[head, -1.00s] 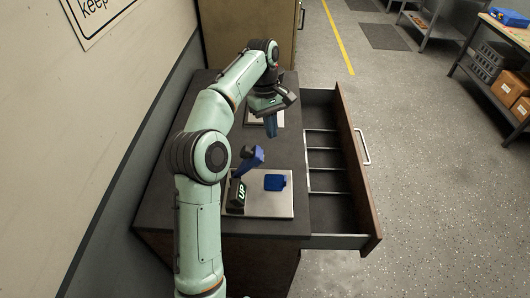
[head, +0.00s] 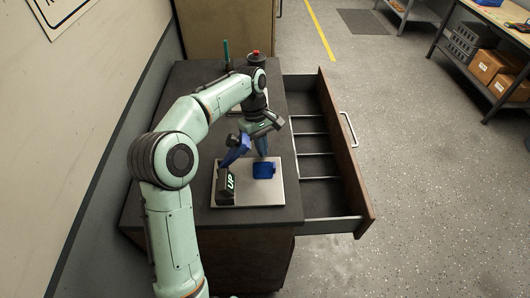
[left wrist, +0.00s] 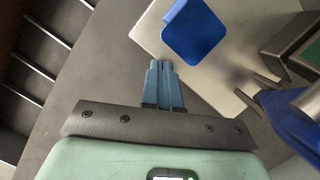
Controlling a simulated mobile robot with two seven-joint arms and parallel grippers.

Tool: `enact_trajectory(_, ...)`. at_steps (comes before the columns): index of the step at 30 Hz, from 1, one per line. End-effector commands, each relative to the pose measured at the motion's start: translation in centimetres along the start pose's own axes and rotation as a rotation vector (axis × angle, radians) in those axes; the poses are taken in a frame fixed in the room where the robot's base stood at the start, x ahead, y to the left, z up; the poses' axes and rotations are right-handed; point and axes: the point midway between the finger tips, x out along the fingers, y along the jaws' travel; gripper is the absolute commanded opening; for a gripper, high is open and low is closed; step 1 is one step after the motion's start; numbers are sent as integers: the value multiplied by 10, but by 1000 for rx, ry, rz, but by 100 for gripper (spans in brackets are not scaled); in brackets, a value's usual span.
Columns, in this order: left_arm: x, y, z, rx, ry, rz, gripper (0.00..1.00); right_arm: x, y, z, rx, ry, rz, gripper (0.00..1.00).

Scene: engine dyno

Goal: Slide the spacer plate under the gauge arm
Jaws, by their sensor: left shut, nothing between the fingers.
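The blue spacer plate (head: 264,170), with a raised tab at one edge, lies on a pale metal base plate (head: 268,194). The blue gauge arm (head: 236,150) slopes up from a dark block marked UP (head: 226,184), left of the spacer plate. My left gripper (head: 262,152) is shut and empty, its blue fingertips just beyond the spacer plate's far edge. In the left wrist view the fingertips (left wrist: 164,66) are a little short of the spacer plate (left wrist: 195,32), apart from it in the picture. The gauge arm (left wrist: 292,122) is at the right there. My right gripper is out of view.
The base plate is on a dark cabinet top. An open drawer (head: 322,150) with dividers juts out to the right. A teal rod (head: 226,52) and a dark can with a red top (head: 256,58) stand at the back. A wall is close on the left.

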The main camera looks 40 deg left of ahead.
Motion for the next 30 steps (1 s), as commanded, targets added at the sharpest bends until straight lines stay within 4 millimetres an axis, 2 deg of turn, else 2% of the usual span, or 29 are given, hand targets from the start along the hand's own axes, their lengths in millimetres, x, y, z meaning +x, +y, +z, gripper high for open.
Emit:
enact_trajectory(6,3,0,16,-1,0,0,0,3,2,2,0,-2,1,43)
enact_trajectory(17,3,1,18,0,0,0,0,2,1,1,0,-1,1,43)
enact_trajectory(24,7,0,36,1,0,-1,0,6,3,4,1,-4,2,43)
enact_trajectory(30,7,0,35,-1,0,0,0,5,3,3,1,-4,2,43)
